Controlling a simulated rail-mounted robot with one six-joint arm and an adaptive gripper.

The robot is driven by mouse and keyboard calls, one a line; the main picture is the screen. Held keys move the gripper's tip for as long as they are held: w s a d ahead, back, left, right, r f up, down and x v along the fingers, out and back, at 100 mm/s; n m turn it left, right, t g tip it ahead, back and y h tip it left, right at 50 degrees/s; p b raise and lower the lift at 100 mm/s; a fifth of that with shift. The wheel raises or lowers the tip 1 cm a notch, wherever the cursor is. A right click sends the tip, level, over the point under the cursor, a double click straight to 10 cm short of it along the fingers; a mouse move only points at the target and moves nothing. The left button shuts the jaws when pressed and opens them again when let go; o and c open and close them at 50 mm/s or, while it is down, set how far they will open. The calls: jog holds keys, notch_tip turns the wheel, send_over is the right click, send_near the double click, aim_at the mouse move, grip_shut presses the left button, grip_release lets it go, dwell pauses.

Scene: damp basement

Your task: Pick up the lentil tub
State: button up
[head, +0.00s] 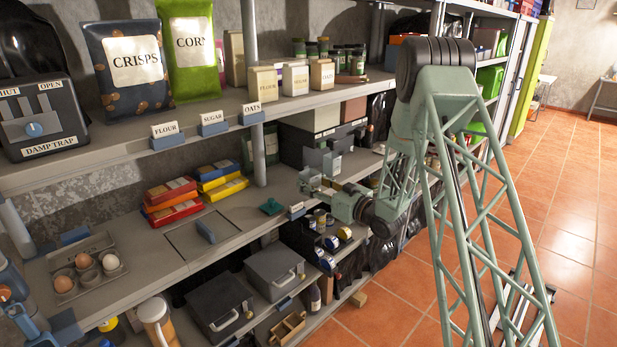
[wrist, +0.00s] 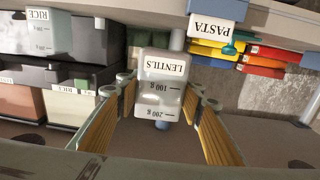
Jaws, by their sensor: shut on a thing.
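The lentil tub (wrist: 160,100) is a pale, translucent tub with a light lid, a LENTILS label and gram marks. It appears upside down in the wrist view, between the two wood-toned fingers of my gripper (wrist: 166,92). My gripper is shut on it. In the head view, my gripper (head: 318,172) reaches in over the middle shelf from the right, and I cannot clearly tell the tub from the fingers there.
In the wrist view, a RICE tub (wrist: 48,35) stands at left and a PASTA label (wrist: 208,28) is close by. Red and yellow boxes (head: 172,199) lie on the middle shelf (head: 150,262). The upper shelf, holding labelled tubs (head: 295,78), hangs above my gripper.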

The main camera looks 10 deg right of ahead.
aim_at(311, 198)
jog(key=shift+s+a+r, duration=0.1)
jog(key=shift+s, duration=0.8)
jog(key=shift+s+a+r, duration=0.1)
jog(key=shift+s, duration=0.75)
jog(key=shift+d, duration=0.1)
